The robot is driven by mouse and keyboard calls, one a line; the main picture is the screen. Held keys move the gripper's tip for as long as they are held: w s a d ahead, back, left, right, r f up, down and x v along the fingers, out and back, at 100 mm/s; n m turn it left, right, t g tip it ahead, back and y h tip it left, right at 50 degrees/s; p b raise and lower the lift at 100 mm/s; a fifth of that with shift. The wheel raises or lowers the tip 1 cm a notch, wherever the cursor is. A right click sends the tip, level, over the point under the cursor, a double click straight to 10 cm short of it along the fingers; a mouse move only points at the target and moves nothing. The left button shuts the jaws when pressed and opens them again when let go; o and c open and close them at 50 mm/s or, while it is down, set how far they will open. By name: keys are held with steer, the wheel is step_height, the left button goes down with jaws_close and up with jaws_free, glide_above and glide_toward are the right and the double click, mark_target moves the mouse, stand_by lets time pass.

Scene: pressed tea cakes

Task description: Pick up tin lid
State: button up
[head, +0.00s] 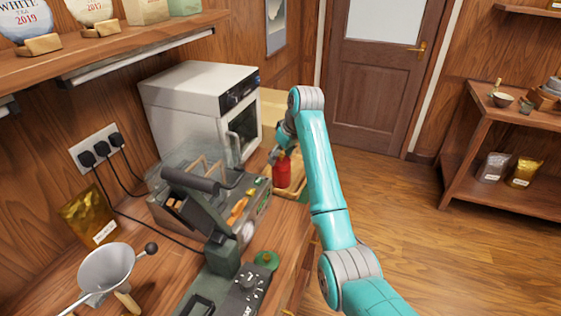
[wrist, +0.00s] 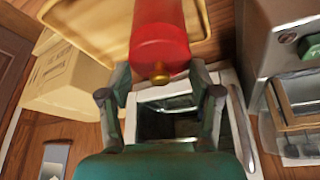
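A red tin (head: 283,174) stands upright on a wooden tray at the counter's right edge, beside the white oven. In the wrist view the tin (wrist: 158,22) is seen from its top end. Its red lid (wrist: 160,58) has a small brass knob facing me. My gripper (wrist: 160,72) is open, with one finger on each side of the lid's edge. I cannot tell whether the fingers touch it. In the head view my gripper (head: 283,148) is just above the tin, partly hidden by my arm.
The wooden tray (wrist: 92,18) lies under the tin. A cardboard box (wrist: 70,82) is close by. The white oven (head: 190,108) stands behind, and a grey metal machine (head: 170,212) with a raised clear cover stands left. Open floor lies right.

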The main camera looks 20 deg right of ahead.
mark_target(281, 154)
stand_by(0.3)
step_height(281, 154, up, 9)
steer(key=shift+f, duration=3.9)
steer(key=shift+f, duration=0.15)
steer(key=o, duration=1)
steer(key=shift+o, duration=0.3)
steer(key=shift+o, duration=0.5)
